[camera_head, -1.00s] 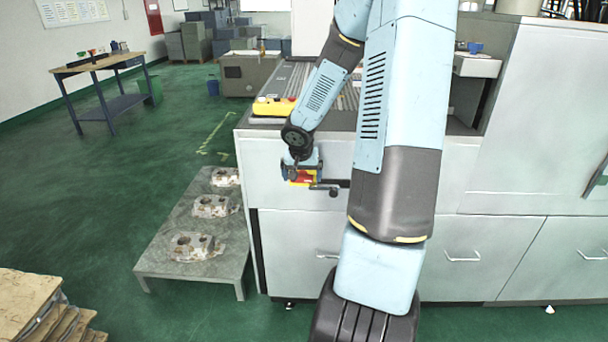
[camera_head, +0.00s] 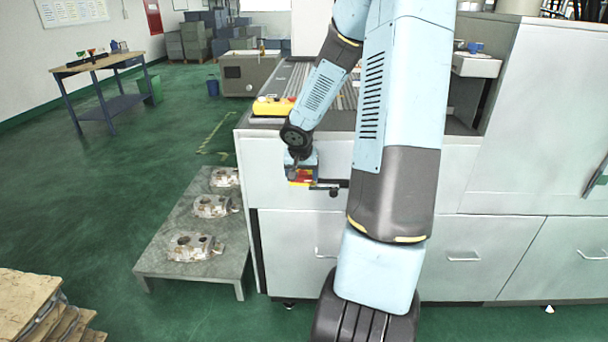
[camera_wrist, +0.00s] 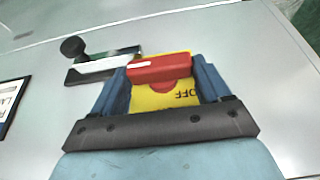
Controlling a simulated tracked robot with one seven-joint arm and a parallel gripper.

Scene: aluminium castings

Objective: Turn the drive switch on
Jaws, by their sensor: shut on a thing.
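The drive switch shows in the wrist view as a red handle (camera_wrist: 158,68) on a yellow plate (camera_wrist: 165,98) with the letters OFF, upside down in the picture. My gripper (camera_wrist: 163,76) has its two blue fingers on either side of the red handle, shut on it. In the head view my gripper (camera_head: 300,168) is at the front of the grey machine cabinet (camera_head: 292,229), with a bit of the red and yellow switch (camera_head: 301,176) showing below it. The rest of the switch is hidden behind the gripper.
A black-knobbed lever (camera_wrist: 73,47) sits beside the switch on the panel. A yellow control box (camera_head: 273,106) lies on the machine top. A low grey table (camera_head: 160,262) with castings (camera_head: 195,247) stands left of the cabinet.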

